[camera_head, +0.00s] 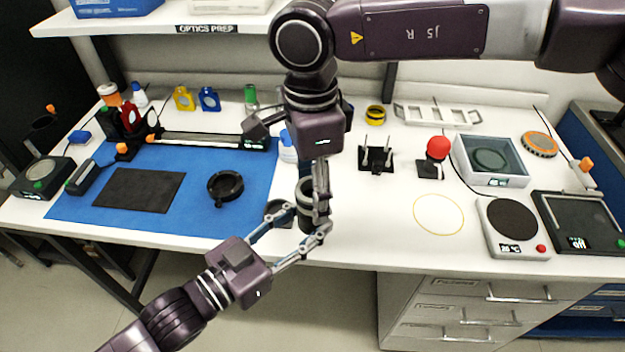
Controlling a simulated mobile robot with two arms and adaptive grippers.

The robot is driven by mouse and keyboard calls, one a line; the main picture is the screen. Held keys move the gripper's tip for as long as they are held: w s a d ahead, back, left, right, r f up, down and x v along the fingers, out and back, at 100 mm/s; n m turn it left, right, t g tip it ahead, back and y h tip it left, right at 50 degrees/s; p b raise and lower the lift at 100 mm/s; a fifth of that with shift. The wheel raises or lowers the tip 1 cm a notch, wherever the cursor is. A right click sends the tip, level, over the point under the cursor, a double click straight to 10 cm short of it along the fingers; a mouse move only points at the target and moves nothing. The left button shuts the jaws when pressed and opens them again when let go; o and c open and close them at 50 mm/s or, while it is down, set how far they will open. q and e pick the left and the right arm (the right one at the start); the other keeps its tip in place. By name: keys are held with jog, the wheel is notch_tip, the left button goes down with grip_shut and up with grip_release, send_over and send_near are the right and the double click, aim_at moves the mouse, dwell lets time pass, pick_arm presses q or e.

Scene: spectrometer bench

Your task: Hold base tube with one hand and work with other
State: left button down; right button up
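A dark grey-green tube (305,192) stands upright near the front edge of the table, partly hidden by my grippers. My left gripper (308,220) reaches in from the lower left, its two fingers spread on either side of the tube's lower part. I cannot tell whether they press on it. My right gripper (321,205) comes down from above, its fingers seen edge-on along the tube's right side. I cannot tell whether they are open, shut or touching the tube. A black round part (277,210) lies just left of the tube, partly behind a left finger.
A blue mat (215,213) at left holds a black ring holder (225,186), a dark plate (140,190) and a long rail (210,141). At right are a red ball on a stand (438,148), a grey bin (505,176) and a hot plate (513,228).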

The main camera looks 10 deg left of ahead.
jog(key=c, duration=1.2)
jog(key=m, duration=0.8)
jog(key=o, duration=1.4)
jog(key=shift+c, duration=0.2)
notch_tip(320, 180, up, 12)
jog(key=shift+a, duration=0.1)
